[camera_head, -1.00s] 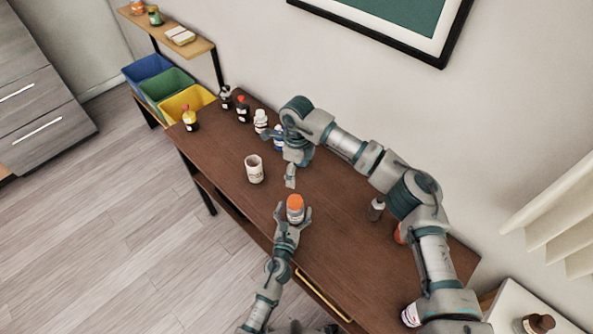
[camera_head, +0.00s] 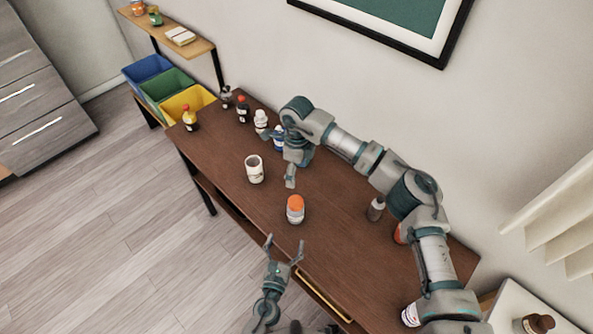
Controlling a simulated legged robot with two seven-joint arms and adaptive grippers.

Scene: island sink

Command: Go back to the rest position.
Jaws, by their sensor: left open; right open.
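My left gripper (camera_head: 284,244) is open and empty at the front edge of the brown table (camera_head: 330,233). It is apart from an orange-capped bottle (camera_head: 295,210), which stands upright on the table just beyond its fingertips. My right gripper (camera_head: 279,160) is open over the table, among the bottles at the back and to the right of a white cup (camera_head: 254,170).
Several bottles, including a white one (camera_head: 261,121) and a yellow one with a red cap (camera_head: 190,119), stand at the far left. Blue, green and yellow bins (camera_head: 188,102) sit beyond. A grey bottle (camera_head: 375,209) stands near my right arm.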

